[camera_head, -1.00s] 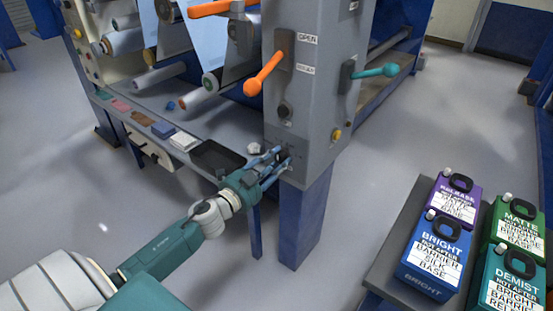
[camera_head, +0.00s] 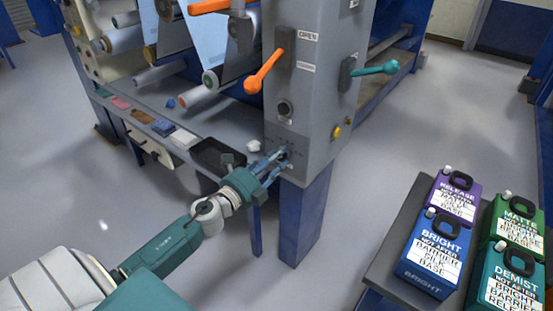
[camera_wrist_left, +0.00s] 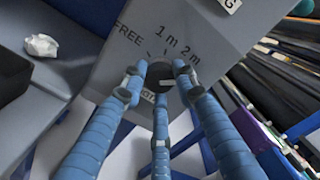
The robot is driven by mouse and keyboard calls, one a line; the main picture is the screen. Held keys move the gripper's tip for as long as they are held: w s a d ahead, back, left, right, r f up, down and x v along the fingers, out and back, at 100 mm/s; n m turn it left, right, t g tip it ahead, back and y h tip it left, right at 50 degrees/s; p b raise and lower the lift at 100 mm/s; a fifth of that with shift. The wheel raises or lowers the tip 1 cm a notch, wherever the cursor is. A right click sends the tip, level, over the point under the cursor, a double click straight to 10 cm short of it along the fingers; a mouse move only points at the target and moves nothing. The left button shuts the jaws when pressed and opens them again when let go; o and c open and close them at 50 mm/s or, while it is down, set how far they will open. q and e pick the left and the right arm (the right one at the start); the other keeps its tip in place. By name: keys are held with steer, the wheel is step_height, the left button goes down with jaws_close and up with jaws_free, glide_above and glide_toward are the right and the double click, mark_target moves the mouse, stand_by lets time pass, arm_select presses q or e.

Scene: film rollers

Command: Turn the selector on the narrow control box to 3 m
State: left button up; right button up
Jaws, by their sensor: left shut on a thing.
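The narrow control box (camera_head: 300,110) is a grey upright housing on a blue leg. Its selector is a dark round knob (camera_wrist_left: 158,80) low on the front face. In the left wrist view, the labels FREE, 1 m and 2 m (camera_wrist_left: 178,48) show around it; a 3 m label cannot be made out. My left gripper (camera_head: 277,160) is shut on the selector, its blue fingers around the knob, and it also shows in the left wrist view (camera_wrist_left: 158,82). The fingers hide part of the knob, and its pointer direction is unclear. My right gripper is not in view.
An orange lever (camera_head: 264,72) and a teal lever (camera_head: 376,68) stick out above the selector. A black tray (camera_head: 216,155) lies on the ledge left of the box. Several labelled jugs (camera_head: 436,254) stand on a bench at right.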

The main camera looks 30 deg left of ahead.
arm_select(q)
steer(key=m, duration=0.3)
steer(key=shift+d+f, duration=0.1)
steer(key=shift+d, duration=0.25)
steer(key=shift+f+m, duration=0.1)
steer(key=shift+m, duration=0.3)
steer(key=shift+f, duration=0.1)
steer(key=o, duration=1.1)
steer(key=shift+o, duration=0.2)
steer(key=shift+s+a, duration=0.2)
steer(key=shift+s, duration=0.3)
steer(key=s, duration=1.1)
steer(key=shift+a, duration=0.3)
